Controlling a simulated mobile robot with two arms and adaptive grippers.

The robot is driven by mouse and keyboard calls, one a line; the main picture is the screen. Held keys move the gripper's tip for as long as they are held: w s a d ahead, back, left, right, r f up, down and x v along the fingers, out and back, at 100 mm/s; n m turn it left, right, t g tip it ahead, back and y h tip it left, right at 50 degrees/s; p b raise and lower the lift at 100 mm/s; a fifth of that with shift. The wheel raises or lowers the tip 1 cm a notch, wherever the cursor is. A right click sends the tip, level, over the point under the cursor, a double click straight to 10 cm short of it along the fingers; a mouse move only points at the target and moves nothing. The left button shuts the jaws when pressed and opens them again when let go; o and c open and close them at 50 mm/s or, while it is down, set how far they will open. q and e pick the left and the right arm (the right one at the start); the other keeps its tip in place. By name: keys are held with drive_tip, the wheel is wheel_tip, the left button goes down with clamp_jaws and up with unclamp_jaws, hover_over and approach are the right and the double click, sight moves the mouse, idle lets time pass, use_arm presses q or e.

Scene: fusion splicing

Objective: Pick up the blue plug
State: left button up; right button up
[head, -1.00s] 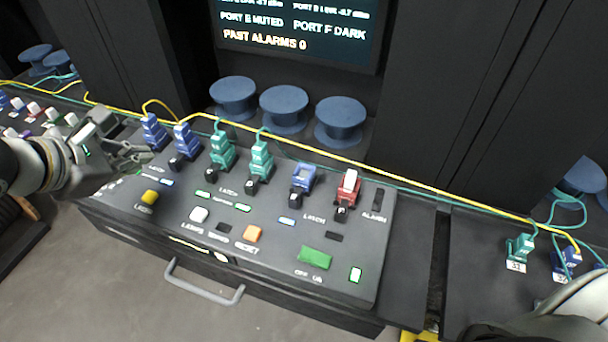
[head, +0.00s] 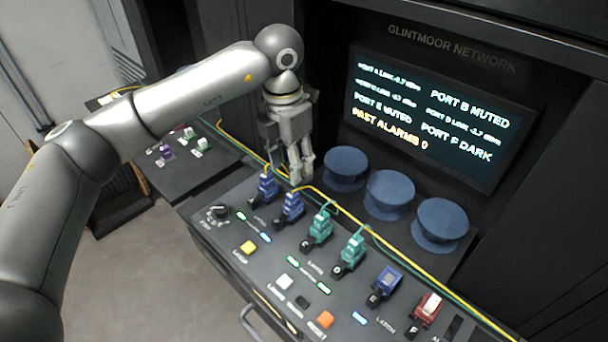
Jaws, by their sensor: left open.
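Two blue plugs with cables stand in the left ports of the sloped console: one farther left (head: 267,187) and one just right of it (head: 290,206). A blue block without a visible cable (head: 387,281) sits farther right. My left gripper (head: 301,178) points down, open and empty, behind and above the two left plugs. Its fingertips look close to the plugs, but whether they touch cannot be told. My right gripper is out of view.
Teal plugs (head: 319,229) and a red block (head: 428,307) continue the row. A yellow cable (head: 368,226) runs behind it. Blue spools (head: 390,192) and a screen (head: 432,118) stand at the back. Buttons and a knob (head: 217,212) fill the console's front.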

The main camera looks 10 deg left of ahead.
use_arm(q)
drive_tip(key=shift+w+r+n, duration=0.15)
drive_tip(key=shift+r+n, duration=0.15)
drive_tip(key=shift+r, duration=0.05)
drive_tip(key=p, duration=0.2)
hover_over(291, 194)
drive_tip(key=f, duration=0.4)
drive_tip(key=shift+w+f, duration=0.3)
drive_tip(key=shift+f, duration=0.05)
drive_tip(key=f+p, duration=0.2)
drive_tip(key=f, duration=0.1)
drive_tip(key=f+p, duration=0.1)
drive_tip(key=f, duration=0.1)
drive_tip(key=shift+s, duration=0.35)
drive_tip(key=shift+f, duration=0.35)
drive_tip(key=c, duration=0.9)
